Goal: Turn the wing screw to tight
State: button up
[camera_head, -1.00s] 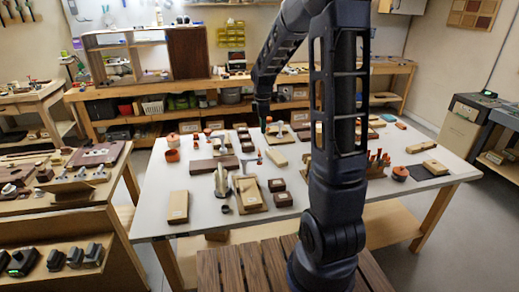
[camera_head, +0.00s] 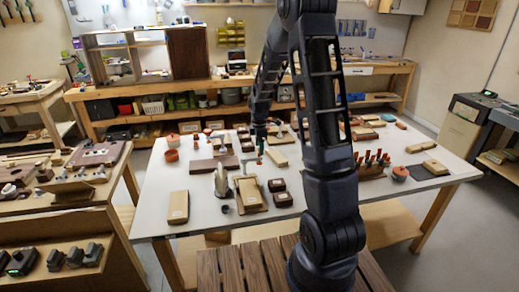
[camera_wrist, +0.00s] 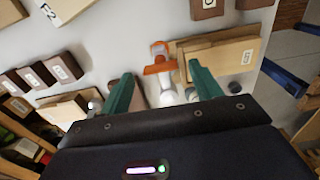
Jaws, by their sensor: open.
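The likely wing screw is an orange winged piece (camera_wrist: 159,62) on a whitish metal body (camera_wrist: 163,92), seen in the wrist view beside a pale wooden board (camera_wrist: 228,52). My gripper (camera_wrist: 160,82) shows two green fingers spread apart, one on each side of the metal body. The orange piece shows between and slightly beyond the fingertips; contact cannot be told. In the head view my gripper (camera_head: 261,150) hangs low over the middle of the white table (camera_head: 222,226). The screw there is mostly hidden by the gripper, and how tight it is cannot be told.
A light wooden block (camera_head: 276,157) lies just right of my gripper. A wooden plate with a clamp (camera_head: 248,194) and small dark labelled blocks (camera_head: 283,199) stand nearer. A rack of orange-handled tools (camera_head: 372,168) is at right.

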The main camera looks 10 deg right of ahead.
jog(key=shift+f, duration=0.75)
jog(key=c, duration=1)
jog(key=shift+m, duration=0.3)
